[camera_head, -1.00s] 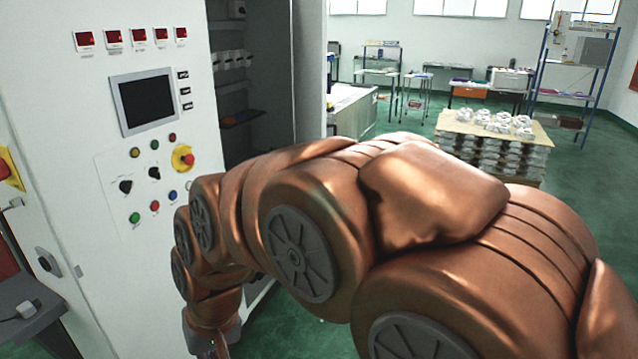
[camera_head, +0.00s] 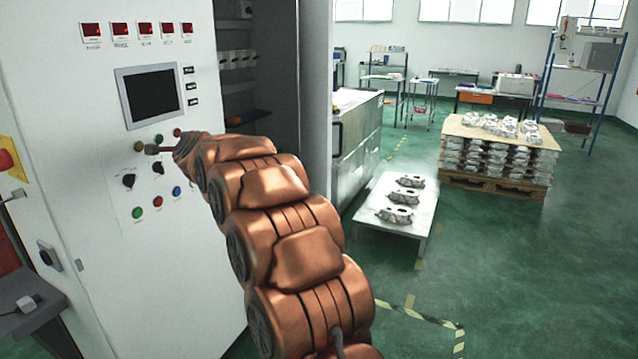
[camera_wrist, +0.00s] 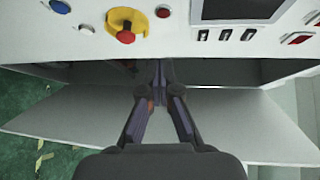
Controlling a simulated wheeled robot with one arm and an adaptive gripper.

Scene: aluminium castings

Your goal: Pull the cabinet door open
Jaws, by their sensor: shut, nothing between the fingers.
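The white cabinet front (camera_head: 65,90) with its screen and buttons stands at the left in the head view. It also shows across the top of the wrist view (camera_wrist: 60,42). Right of its edge, the dark shelved interior (camera_head: 240,95) shows open. A grey upright panel (camera_head: 311,110) bounds the opening on the right; I cannot tell whether it is door or side wall. Contact cannot be told.
A low white table (camera_head: 400,228) with castings stands right of the cabinet. A pallet stack of castings (camera_head: 497,180) is behind it. A grey machine (camera_head: 357,145) stands beside the cabinet. Green floor (camera_head: 530,270) is clear at the front right.

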